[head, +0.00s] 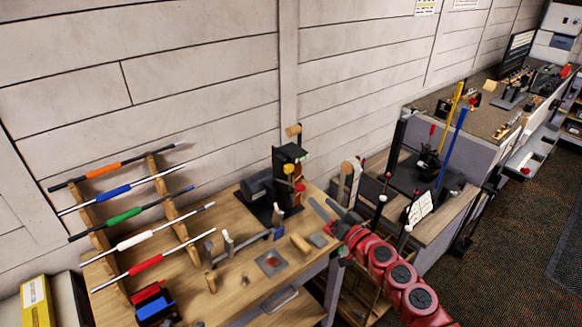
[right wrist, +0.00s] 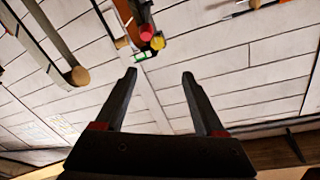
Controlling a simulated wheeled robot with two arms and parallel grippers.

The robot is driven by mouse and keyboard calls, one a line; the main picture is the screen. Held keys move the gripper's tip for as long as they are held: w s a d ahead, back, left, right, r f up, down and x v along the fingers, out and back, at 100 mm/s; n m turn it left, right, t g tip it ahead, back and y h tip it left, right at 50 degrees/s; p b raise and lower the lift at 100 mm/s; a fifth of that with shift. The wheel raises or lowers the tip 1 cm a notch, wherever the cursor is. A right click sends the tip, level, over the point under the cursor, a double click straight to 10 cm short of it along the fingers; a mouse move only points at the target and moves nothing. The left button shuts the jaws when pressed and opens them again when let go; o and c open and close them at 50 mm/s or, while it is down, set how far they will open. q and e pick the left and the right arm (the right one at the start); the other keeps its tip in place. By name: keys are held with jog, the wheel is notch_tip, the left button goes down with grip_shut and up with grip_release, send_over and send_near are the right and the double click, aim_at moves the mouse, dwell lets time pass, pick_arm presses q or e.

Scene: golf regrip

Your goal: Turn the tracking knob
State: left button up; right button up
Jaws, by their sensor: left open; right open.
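The belt sander (head: 287,178) stands upright on the wooden workbench (head: 232,290), against the wall. A yellow knob (head: 289,169) and a red knob (head: 300,187) sit on its side; no label shows which is the tracking knob. In the right wrist view the red knob (right wrist: 146,33) and yellow knob (right wrist: 157,42) are beyond the fingertips, near the top. My right gripper (head: 322,203) is open and empty, to the right of the sander and apart from the knobs. Its spread fingers also show in the right wrist view (right wrist: 160,75). My left gripper is not in view.
A rack of colored club shafts (head: 125,213) fills the bench's left side. A second bench (head: 440,222) with upright clubs stands to the right.

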jog(key=b, duration=0.1)
send_near(290, 170)
jog(key=x, duration=0.3)
jog(key=shift+x, duration=1.9)
jog(key=shift+w+a+b, duration=0.35)
jog(key=shift+w+a, duration=0.05)
jog(key=shift+w, duration=0.1)
grip_shut()
